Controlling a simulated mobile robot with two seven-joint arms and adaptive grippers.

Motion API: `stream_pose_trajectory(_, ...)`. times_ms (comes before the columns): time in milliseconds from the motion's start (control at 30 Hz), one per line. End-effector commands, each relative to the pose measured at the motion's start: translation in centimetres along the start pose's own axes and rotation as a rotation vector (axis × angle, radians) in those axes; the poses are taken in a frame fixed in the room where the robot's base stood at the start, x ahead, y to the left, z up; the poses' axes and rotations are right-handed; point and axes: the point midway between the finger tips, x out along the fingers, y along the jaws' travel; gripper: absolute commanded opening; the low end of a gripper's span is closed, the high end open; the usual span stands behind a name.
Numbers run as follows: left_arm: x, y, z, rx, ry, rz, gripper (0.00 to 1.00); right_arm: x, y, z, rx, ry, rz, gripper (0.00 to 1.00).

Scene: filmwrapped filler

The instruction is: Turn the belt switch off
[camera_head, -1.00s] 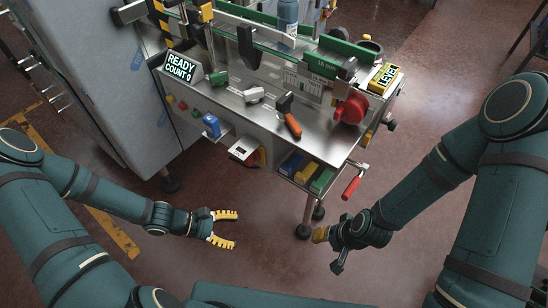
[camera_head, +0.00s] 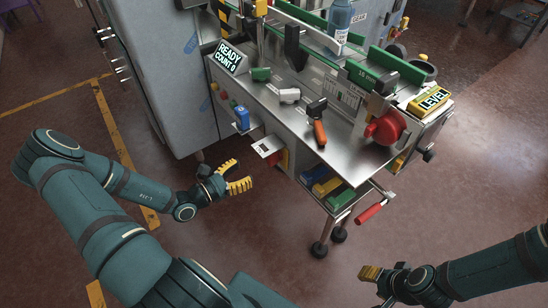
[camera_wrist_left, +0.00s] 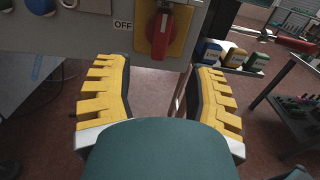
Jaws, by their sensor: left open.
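The belt switch (camera_wrist_left: 161,30) is a red rotary handle on a yellow plate on the machine's front panel, just ahead in the left wrist view. Its handle stands about upright. A white OFF label (camera_wrist_left: 123,25) is to its left. In the head view the switch (camera_head: 273,159) shows small and partly hidden under a white card. My left gripper (camera_head: 239,175) is open and empty, in front of and a little below the switch. In the left wrist view its yellow fingers (camera_wrist_left: 158,70) are spread, apart from the switch. My right gripper (camera_head: 370,273) is at lower right, away from the machine.
The steel machine table (camera_head: 345,155) carries an orange-handled tool (camera_head: 319,132), a red knob (camera_head: 385,128) and a LEVEL box (camera_head: 430,101). Coloured boxes (camera_head: 325,186) fill a lower shelf. A red crank handle (camera_head: 370,212) sticks out front.

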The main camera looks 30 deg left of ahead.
Motion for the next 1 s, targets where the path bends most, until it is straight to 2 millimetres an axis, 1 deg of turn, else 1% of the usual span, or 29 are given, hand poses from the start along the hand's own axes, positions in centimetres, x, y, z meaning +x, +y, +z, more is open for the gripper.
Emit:
stream_pose_trajectory(33,1.1,-0.1,-0.1,0.000,-0.004,-0.004,0.55,0.3,0.1,0.0,0.000,0.001,0.000,0.47)
stream_pose_trajectory(300,6.5,-0.1,-0.1,0.002,-0.003,-0.005,0.55,1.2,0.5,-0.1,0.000,0.006,0.001,0.47)
stream_pose_trajectory(500,9.5,-0.1,-0.1,0.002,-0.001,-0.005,0.55,1.8,0.7,-0.2,0.000,0.010,0.001,0.47)
stream_pose_trajectory(700,10.9,-0.1,-0.1,0.000,0.001,-0.004,0.55,2.0,0.8,-0.3,-0.001,0.011,0.001,0.47)
stream_pose_trajectory(1000,11.1,-0.1,0.0,0.001,0.001,-0.004,0.55,2.0,0.8,-0.3,-0.001,0.011,0.001,0.47)
